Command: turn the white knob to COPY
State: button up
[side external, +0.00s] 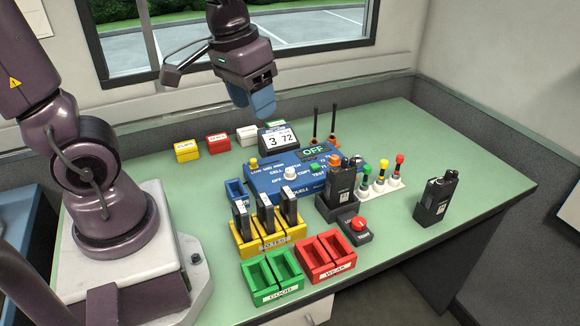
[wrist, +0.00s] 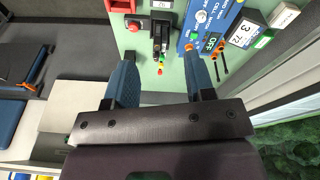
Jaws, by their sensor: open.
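The white knob (side external: 290,173) sits on the sloped top of the blue console (side external: 262,181), with OFF, CELL, COPY and TEST lettering around it. Its pointer is too small to read. The console's green display (side external: 314,151) reads OFF. In the wrist view, the white knob (wrist: 202,15) shows near the top edge, tilted with the console. My gripper (side external: 256,105) hangs high above and behind the console, apart from everything. Its two blue fingers are spread wide and hold nothing, as the wrist view also shows (wrist: 159,68).
In front of the console stand a yellow rack (side external: 262,239) with black radios, a green GOOD tray (side external: 271,282) and a red WEAK tray (side external: 327,258). A radio in a charger (side external: 340,191), a red button (side external: 358,225) and colored plungers (side external: 382,178) stand right. The right tabletop is mostly clear.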

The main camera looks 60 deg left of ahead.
jog(key=w+a+f+n+g, duration=0.2)
jog(key=w+a+f+n, duration=0.35)
jog(key=n, duration=1.85)
send_near(290, 170)
notch_tip(290, 170, down, 9)
jog(key=shift+w+d, duration=0.1)
jog(key=shift+w, duration=0.05)
grip_shut()
